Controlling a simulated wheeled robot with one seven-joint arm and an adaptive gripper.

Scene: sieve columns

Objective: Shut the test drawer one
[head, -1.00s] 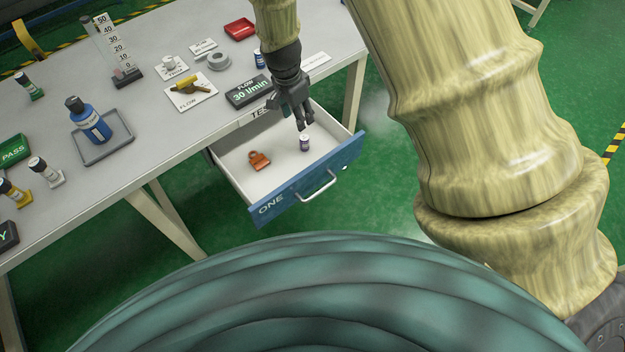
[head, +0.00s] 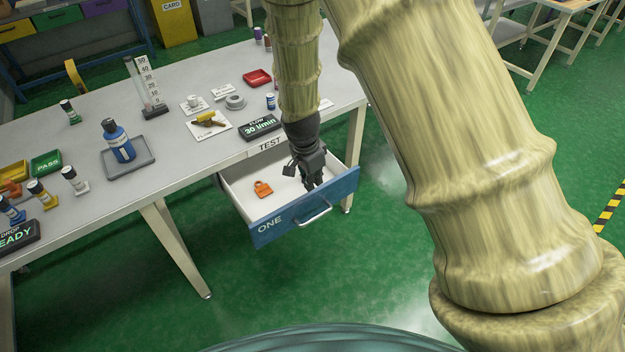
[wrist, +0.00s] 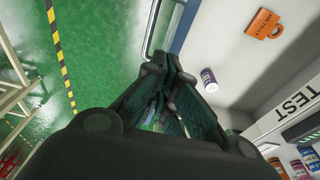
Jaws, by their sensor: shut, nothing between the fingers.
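The test drawer one (head: 276,229) is open below the table's front edge. Its blue front reads ONE and has a silver handle (head: 314,216). In the wrist view the drawer's pale floor (wrist: 228,60) and the handle (wrist: 149,40) show. My gripper (head: 314,186) is shut and empty, pointing down over the drawer near the inner side of its front; I cannot tell whether it touches it.
A table leg (head: 178,245) stands left of the drawer. The green floor before the drawer is clear.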

